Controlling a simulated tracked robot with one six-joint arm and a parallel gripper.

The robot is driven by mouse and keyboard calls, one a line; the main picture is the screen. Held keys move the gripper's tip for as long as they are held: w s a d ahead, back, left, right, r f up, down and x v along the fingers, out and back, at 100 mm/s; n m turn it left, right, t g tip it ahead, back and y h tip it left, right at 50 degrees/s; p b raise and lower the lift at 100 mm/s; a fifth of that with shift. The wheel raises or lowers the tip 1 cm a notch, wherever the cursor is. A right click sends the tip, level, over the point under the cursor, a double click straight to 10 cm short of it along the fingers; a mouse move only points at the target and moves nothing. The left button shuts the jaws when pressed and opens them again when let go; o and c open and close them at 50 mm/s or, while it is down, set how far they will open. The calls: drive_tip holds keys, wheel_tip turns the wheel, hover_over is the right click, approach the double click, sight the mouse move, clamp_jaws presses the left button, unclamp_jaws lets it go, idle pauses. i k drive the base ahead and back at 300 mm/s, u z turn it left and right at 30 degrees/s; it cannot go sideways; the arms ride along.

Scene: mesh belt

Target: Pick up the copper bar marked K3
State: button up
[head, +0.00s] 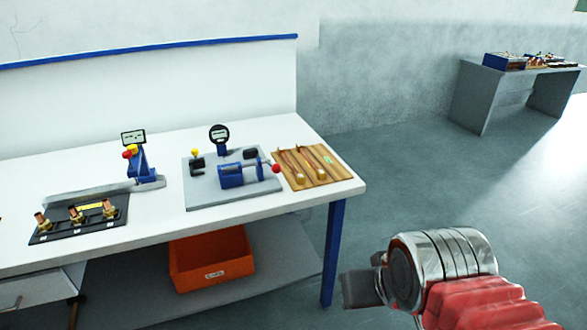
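A black tray (121,212) lies on the left part of the white bench. Three short copper-coloured pieces stand tilted on it: a left one (41,218), a middle one (75,213) and a right one (109,207). Small white labels sit along the tray's front edge, too small to read, so I cannot tell which piece is K3. My gripper (360,288) is at the lower right, in front of the bench's right leg and well apart from the tray. Its dark finger end shows from the side, and whether it is open or shut cannot be seen.
The bench (232,208) also holds a blue stand with a display (140,160), a grey plate (200,190) with a blue clamp and dial gauge, and a wooden board (325,178). An orange bin (212,262) sits underneath. Floor on the right is clear, with a far grey table (478,92).

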sight(300, 179)
drive_tip(key=k, duration=1.25)
drive_tip(key=u, duration=0.45)
drive_tip(key=i, duration=1)
drive_tip(key=u, duration=0.4)
drive_tip(key=i, duration=1.25)
drive_tip(key=z, duration=0.4)
